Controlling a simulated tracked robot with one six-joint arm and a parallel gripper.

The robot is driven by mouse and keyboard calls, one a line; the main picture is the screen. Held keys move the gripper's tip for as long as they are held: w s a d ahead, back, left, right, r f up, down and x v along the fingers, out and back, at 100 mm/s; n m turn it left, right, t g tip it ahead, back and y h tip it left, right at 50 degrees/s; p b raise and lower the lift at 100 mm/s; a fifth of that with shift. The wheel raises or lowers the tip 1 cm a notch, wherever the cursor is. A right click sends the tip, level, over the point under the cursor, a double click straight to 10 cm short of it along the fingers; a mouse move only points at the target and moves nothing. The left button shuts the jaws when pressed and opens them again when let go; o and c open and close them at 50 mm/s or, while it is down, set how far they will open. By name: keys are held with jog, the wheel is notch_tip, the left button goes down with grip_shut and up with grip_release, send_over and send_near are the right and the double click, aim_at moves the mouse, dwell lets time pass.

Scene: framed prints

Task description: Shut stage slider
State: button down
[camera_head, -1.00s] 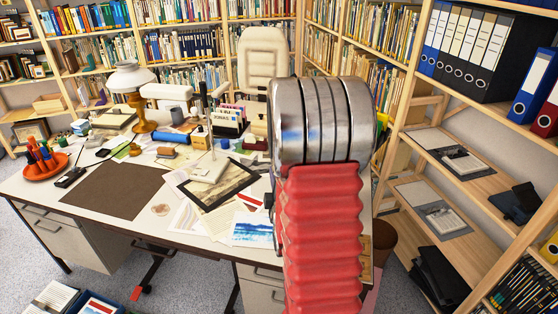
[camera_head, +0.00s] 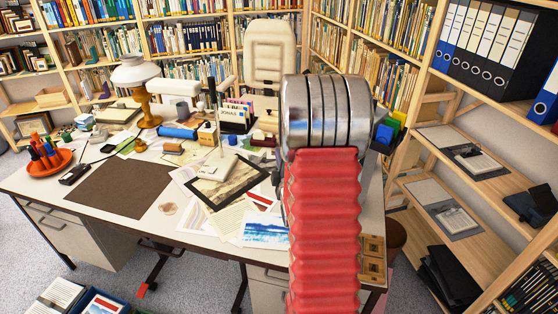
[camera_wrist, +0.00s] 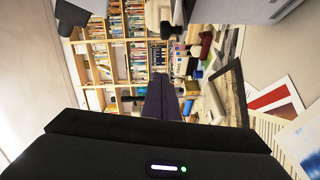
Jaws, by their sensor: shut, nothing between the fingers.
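I cannot make out which thing is the stage slider; it may be hidden behind my arm in the head view. My gripper (camera_wrist: 161,100) shows in the wrist view as dark fingers closed together, with nothing between them. In the head view my red and silver arm hides it. A black-framed print (camera_head: 238,183) lies on the desk (camera_head: 205,231), left of my arm, with a pale block (camera_head: 214,170) on it. The framed print also shows at the right of the wrist view (camera_wrist: 239,92). A wooden piece with square fittings (camera_head: 372,262) sits at the desk's right edge, partly behind my arm.
Loose papers (camera_head: 262,232) lie around the print. A brown mat (camera_head: 118,190), an orange pen tray (camera_head: 48,163) and a lamp (camera_head: 140,85) are at the left. Wooden shelves (camera_head: 480,178) stand close on the right. A pale chair (camera_head: 269,55) stands behind the desk.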

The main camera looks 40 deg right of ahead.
jog(key=d, duration=0.1)
jog(key=s+d, duration=0.2)
jog(key=d, duration=0.1)
jog(key=shift+s+f, duration=0.25)
jog(key=shift+w, duration=0.1)
